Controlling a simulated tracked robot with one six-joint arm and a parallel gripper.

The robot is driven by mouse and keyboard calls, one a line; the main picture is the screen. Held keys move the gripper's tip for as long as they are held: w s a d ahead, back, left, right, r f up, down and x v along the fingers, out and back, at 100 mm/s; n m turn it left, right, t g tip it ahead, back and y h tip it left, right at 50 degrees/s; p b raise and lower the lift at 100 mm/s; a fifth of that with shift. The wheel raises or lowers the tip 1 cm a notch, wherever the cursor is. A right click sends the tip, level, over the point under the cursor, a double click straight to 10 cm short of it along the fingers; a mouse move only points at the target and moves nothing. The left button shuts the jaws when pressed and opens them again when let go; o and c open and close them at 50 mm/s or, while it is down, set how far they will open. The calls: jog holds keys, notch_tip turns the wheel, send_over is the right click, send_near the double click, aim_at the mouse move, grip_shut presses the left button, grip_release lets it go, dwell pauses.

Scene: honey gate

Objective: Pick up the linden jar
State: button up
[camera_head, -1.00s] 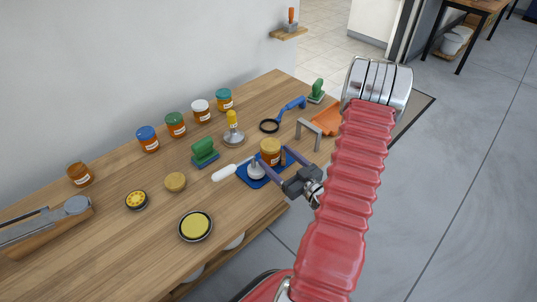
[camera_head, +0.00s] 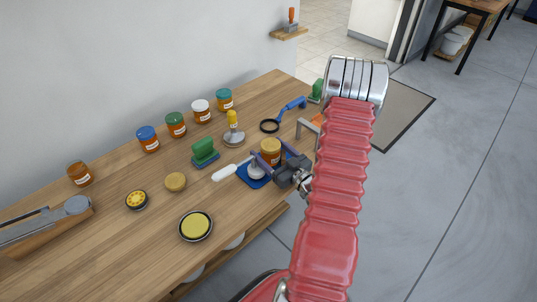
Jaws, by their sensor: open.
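An amber honey jar with a gold-yellow lid (camera_head: 270,151) stands upright at the blue mat (camera_head: 252,180) near the bench's front edge. Its label is too small to read, so I cannot tell by name which jar is the linden one. My gripper (camera_head: 273,157) is open, its two purple-grey fingers on either side of this jar. I cannot tell whether they touch it. Further jars stand along the wall: blue lid (camera_head: 148,139), green lid (camera_head: 176,125), white lid (camera_head: 201,111), teal lid (camera_head: 224,99). An amber jar (camera_head: 80,174) stands far left.
A white-handled tool (camera_head: 225,172) lies by the mat, left of my gripper. A green-handled brush (camera_head: 205,153), a yellow-topped stand (camera_head: 233,130) and a grey arch handle (camera_head: 308,131) are close by. A round yellow tin (camera_head: 196,225) sits front left.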

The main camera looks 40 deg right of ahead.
jog(key=shift+c, duration=0.5)
jog(key=c, duration=1.4)
